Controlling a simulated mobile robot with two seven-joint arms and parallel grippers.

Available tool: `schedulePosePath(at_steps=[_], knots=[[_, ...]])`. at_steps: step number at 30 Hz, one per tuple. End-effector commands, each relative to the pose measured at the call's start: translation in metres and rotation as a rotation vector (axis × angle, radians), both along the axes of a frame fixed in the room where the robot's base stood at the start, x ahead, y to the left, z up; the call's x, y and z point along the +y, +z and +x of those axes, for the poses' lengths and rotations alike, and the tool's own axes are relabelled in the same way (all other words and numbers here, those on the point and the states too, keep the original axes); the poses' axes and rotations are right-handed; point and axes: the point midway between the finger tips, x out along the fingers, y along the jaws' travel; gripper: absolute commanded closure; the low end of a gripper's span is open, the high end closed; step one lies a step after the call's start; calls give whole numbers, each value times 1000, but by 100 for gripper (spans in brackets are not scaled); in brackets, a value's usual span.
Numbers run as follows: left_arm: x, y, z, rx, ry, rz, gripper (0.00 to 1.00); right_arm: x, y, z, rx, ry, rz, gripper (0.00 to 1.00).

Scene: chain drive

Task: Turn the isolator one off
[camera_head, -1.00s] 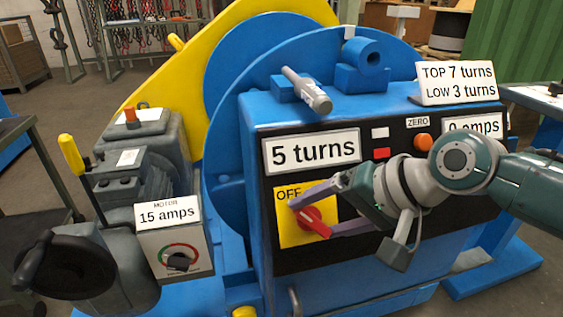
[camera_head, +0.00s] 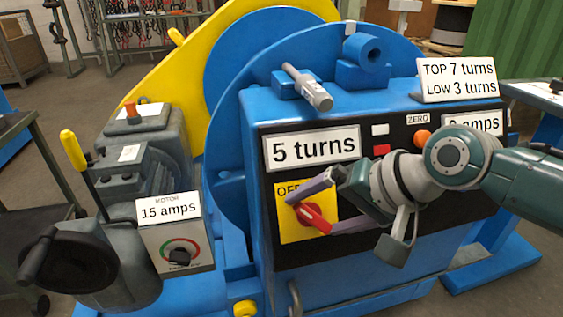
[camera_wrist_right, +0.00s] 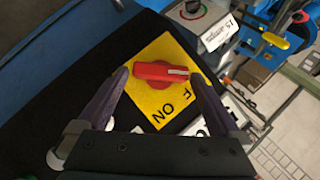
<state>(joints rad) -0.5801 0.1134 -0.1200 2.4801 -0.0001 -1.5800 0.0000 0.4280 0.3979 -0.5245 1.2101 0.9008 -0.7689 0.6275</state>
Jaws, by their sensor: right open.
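The isolator is a yellow plate (camera_head: 290,231) with a red knob (camera_head: 313,217) on the black panel. Its OFF label is partly covered in the head view. My right gripper (camera_head: 306,215) is open, one finger above the knob and one below. In the right wrist view the red knob (camera_wrist_right: 160,74) sits between the fingertips (camera_wrist_right: 158,77), with gaps on both sides. A white line marks the knob's right end there. The word ON shows below it and part of OFF beside it. My left gripper is not in view.
A sign reading 5 turns (camera_head: 311,148) is just above the isolator. An orange button (camera_head: 422,139) is right of it. A motor box reading 15 amps (camera_head: 170,210) with a dial (camera_head: 180,256) stands at the left. A grey cylindrical tool (camera_head: 308,88) lies on the housing.

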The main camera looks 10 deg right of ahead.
Motion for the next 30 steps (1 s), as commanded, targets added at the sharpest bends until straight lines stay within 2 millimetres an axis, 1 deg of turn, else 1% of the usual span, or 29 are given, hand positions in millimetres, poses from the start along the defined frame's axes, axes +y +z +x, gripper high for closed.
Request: schedulePosePath(at_steps=[2, 5, 12, 15, 18, 22, 30], knots=[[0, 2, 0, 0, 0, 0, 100, -1, 2, -1, 0, -1, 1, 0], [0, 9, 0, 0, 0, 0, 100, -5, 10, -5, 0, -1, 0, 0], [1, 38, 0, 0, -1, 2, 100, -25, 47, -31, 1, 1, -3, 0], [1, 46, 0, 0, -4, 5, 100, -32, 60, -41, 0, 1, -3, 0], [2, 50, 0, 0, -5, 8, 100, -38, 68, -48, 1, 0, -1, 0], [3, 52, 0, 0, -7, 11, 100, -41, 73, -52, 0, 1, -1, 0], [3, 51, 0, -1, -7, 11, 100, -42, 73, -53, 0, 0, 0, 0]])
